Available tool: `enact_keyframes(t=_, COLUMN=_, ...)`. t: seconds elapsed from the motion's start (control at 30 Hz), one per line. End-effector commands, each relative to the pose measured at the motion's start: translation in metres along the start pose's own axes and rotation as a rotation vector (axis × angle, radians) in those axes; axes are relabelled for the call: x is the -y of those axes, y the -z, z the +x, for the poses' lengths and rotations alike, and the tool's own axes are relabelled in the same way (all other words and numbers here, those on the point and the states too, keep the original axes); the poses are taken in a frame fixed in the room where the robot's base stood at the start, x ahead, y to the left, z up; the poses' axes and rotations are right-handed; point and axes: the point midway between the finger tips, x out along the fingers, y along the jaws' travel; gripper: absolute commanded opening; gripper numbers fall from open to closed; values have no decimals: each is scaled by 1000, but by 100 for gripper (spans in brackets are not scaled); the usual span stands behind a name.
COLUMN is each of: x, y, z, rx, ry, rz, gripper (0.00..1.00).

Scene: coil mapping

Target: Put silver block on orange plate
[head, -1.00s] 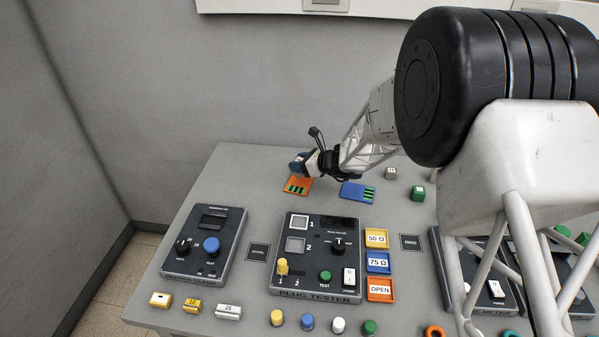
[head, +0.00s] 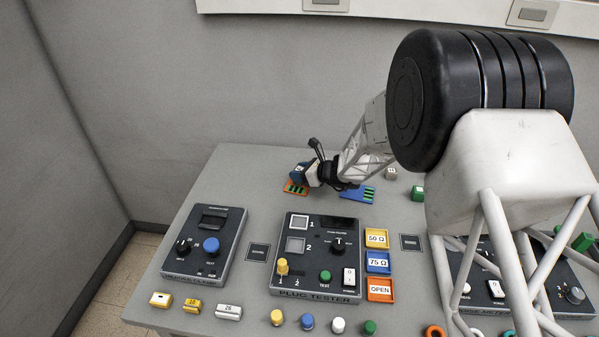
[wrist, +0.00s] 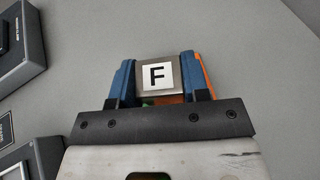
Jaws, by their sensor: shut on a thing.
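The silver block (wrist: 158,74), with a black F on a white label, is held between the blue fingers of my gripper (wrist: 157,80) in the wrist view. The orange plate (wrist: 205,76) shows beside and beneath the right finger there. In the head view the orange plate (head: 291,188) lies at the back left of the table, with green stripes on it. My gripper (head: 297,173) is directly over it, low and shut on the block. The block is mostly hidden by the fingers in the head view, and I cannot tell whether it touches the plate.
A blue plate (head: 360,195) lies just right, partly under my wrist. A grey block (head: 390,173) and a green block (head: 417,193) stand farther right. The plug tester (head: 318,257) and another dark panel (head: 204,243) lie nearer. The table left of the orange plate is clear.

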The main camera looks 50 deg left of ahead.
Motion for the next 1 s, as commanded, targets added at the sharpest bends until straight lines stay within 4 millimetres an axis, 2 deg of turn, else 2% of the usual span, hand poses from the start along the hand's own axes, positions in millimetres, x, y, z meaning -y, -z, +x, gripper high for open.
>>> enact_keyframes(t=0.03, x=0, y=1, z=0, rx=0, ry=0, rz=0, gripper=12)
enact_keyframes(t=0.07, x=0, y=1, z=0, rx=0, ry=0, rz=0, gripper=47)
enact_keyframes(t=0.2, x=0, y=1, z=0, rx=0, ry=0, rz=0, gripper=68)
enact_keyframes(t=0.67, x=0, y=-2, z=-4, rx=0, ry=1, rz=0, gripper=68)
enact_keyframes(t=0.87, x=1, y=-2, z=-22, rx=0, ry=2, rz=0, gripper=68)
enact_keyframes(t=1.0, x=1, y=-2, z=-42, rx=0, ry=2, rz=0, gripper=68)
